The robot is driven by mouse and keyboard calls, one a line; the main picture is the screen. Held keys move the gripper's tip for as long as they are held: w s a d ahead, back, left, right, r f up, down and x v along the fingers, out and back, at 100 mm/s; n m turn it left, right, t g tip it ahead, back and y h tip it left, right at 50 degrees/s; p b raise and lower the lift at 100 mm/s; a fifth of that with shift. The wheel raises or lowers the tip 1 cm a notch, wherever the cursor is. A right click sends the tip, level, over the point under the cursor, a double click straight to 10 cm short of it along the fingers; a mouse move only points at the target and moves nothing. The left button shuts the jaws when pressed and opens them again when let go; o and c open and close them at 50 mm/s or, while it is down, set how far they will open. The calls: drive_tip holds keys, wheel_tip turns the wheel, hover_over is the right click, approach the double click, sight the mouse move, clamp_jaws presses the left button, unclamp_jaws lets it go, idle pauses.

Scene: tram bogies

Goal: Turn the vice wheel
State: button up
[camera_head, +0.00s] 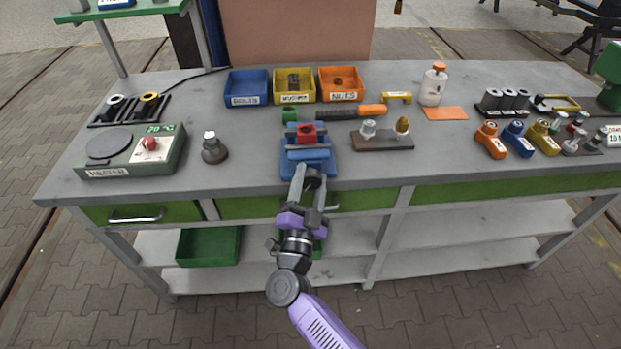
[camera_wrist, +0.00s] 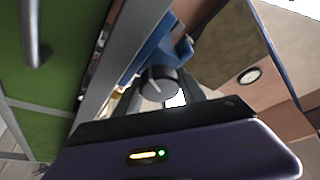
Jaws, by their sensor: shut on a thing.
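The blue vice (camera_head: 308,163) stands at the front edge of the bench, with a red block (camera_head: 306,133) between its jaws. In the wrist view a blue part of the vice (camera_wrist: 152,50) shows behind the vice wheel (camera_wrist: 158,83), a dark round knob with a white mark line. My gripper (camera_head: 309,180) reaches the front of the vice from below. In the wrist view its fingers (camera_wrist: 170,100) lie on both sides of the wheel and are shut on it. In the head view the wheel is mostly hidden by my gripper.
Blue, yellow and orange bins (camera_head: 295,98) stand at the back. A heater (camera_head: 130,152) and a dark weight-like object (camera_head: 213,150) sit to the left. A brown block with two knobs (camera_head: 383,142) lies to the right. Green drawers (camera_head: 150,214) with handles line the bench front below.

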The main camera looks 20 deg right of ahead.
drive_tip(key=shift+m+g+h, duration=0.3)
drive_tip(key=shift+m+g, duration=0.3)
drive_tip(key=shift+m, duration=0.7)
drive_tip(key=o, duration=1.4)
drive_tip(key=shift+s, duration=0.1)
drive_tip(key=shift+b+v, duration=0.3)
drive_tip(key=shift+v, duration=3.55)
